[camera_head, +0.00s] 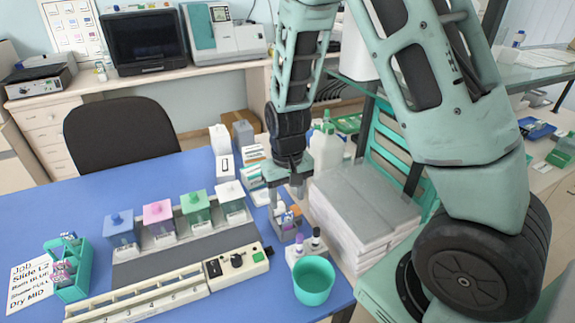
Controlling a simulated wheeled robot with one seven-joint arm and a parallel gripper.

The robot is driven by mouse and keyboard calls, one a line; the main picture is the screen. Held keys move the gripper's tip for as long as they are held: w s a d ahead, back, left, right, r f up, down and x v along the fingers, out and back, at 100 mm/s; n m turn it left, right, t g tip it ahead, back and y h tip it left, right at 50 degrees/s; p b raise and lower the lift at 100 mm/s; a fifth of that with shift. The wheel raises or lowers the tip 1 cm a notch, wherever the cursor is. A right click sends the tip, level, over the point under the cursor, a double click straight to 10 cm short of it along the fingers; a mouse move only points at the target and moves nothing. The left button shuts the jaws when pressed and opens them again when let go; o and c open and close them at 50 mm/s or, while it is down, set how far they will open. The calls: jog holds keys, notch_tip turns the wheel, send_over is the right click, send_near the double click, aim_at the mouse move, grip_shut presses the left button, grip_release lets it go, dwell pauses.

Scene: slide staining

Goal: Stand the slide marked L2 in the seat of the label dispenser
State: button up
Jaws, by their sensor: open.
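My gripper (291,187) points down near the right side of the blue table, its fingers small and partly blurred against the things behind. It is open and I see no slide between the fingers. Below it stands a small grey holder (288,232) with several coloured items in it. A teal rack (72,285) at the table's left holds several small things, too small to read. I cannot make out the L2 mark on any slide. I cannot tell for sure which thing is the label dispenser, and its seat is not clear.
Several lidded staining jars, among them a blue one (119,228) and a pink one (158,215), stand in a row. In front are a long cream rail (140,297) and a control box (237,264). A teal cup (313,280) and white bottles (327,150) are at right.

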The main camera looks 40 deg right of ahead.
notch_tip(320, 180, up, 10)
jog(key=shift+b, duration=0.35)
dwell(0.4)
